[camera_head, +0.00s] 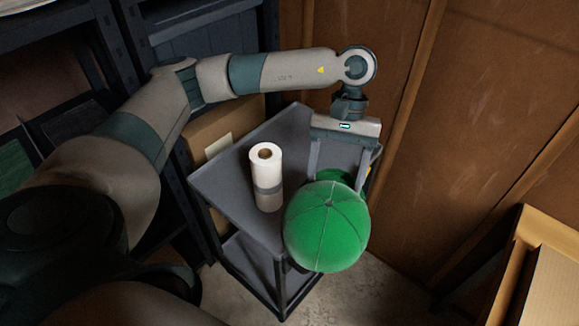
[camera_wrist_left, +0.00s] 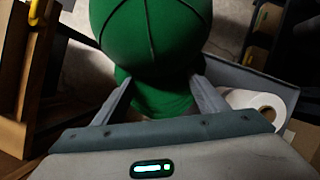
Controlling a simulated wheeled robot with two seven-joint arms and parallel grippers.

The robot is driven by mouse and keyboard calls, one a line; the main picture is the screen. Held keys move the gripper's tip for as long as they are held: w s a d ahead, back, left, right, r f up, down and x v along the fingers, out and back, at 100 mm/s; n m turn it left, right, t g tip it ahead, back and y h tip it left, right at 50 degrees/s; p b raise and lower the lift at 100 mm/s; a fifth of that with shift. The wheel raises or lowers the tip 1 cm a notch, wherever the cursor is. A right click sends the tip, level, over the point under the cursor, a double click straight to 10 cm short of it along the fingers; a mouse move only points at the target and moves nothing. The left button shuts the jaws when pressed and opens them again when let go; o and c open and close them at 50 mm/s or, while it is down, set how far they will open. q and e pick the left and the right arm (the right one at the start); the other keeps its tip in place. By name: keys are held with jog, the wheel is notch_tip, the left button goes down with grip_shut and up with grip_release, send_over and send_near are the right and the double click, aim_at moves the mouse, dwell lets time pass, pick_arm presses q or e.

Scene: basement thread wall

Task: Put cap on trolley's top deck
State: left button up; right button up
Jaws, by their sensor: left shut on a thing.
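A green cap (camera_head: 326,228) hangs in my left gripper (camera_head: 340,172), at the front right corner of the trolley's grey top deck (camera_head: 222,182). The gripper points down and its fingers are shut on the cap's brim. In the left wrist view the cap (camera_wrist_left: 150,35) fills the top middle, with its brim between the two fingers (camera_wrist_left: 155,95). The crown hides part of the deck's right edge, and I cannot tell whether the cap touches the deck. My right gripper is not in view.
A white paper roll (camera_head: 267,180) stands upright on the top deck, left of the cap. Shelving and a cardboard box (camera_head: 215,130) stand behind the trolley. A brown wall (camera_head: 480,120) is on the right, and an open box (camera_head: 540,262) is at lower right.

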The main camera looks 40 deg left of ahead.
aim_at(339, 174)
pick_arm(q)
jog(key=w+n, duration=0.1)
jog(key=n, duration=0.1)
jog(key=w+f+n+t+h+b, duration=0.1)
jog(key=n, duration=0.1)
jog(key=w+a+n+h+b, duration=0.1)
jog(key=w+n, duration=0.1)
jog(key=shift+a+f+n+t, duration=0.1)
jog(key=shift+f+n+t, duration=0.1)
jog(key=shift+n+t, duration=0.15)
jog(key=w+a+f+n+t+y+b, duration=0.1)
jog(key=w+a+f+n+t+b, duration=0.2)
jog(key=n, duration=0.9)
jog(key=w+a+f+n+t+y+b, duration=0.2)
jog(key=w+a+f+n+t+b, duration=0.2)
jog(key=w+a+n, duration=0.3)
jog(key=shift+w+a+f+n+y+b, duration=0.15)
jog(key=shift+a+f+n+y+b, duration=0.45)
jog(key=shift+n, duration=1.95)
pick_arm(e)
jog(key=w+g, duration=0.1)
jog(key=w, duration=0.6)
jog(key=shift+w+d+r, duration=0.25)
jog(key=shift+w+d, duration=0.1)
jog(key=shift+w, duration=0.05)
pick_arm(q)
jog(key=shift+d+r+h, duration=0.25)
jog(key=shift+h, duration=0.15)
